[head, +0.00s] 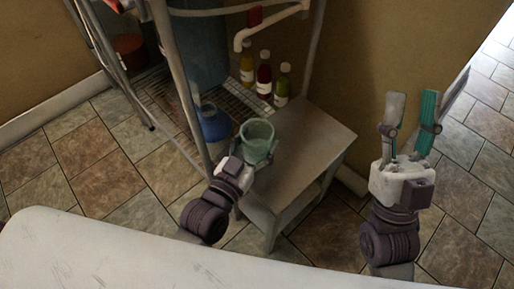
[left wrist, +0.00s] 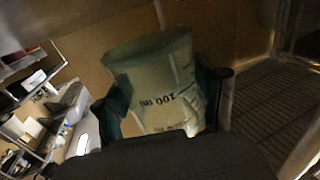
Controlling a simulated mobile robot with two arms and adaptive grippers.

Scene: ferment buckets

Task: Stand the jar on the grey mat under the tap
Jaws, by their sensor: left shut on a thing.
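A pale green, open-topped jar (head: 258,135) is held roughly upright beside the rack, above or next to the small table; the height gap is hard to judge. My left gripper (head: 254,151) is shut around its sides. The left wrist view shows the jar (left wrist: 160,85) close up, with "100 ml" printed on its wall and a finger on each side. A white pipe with a red part, seemingly the tap (head: 240,39), is above several bottles. I cannot make out a grey mat. My right gripper (head: 430,86) is open and empty at the right.
A wire rack (head: 163,102) holds a big blue bucket (head: 200,48), and a blue round vessel (head: 212,124) is near its front post. Bottles (head: 264,76) stand at the rack's right. The small table (head: 305,140) has a bare top. A white surface (head: 100,255) fills the lower left.

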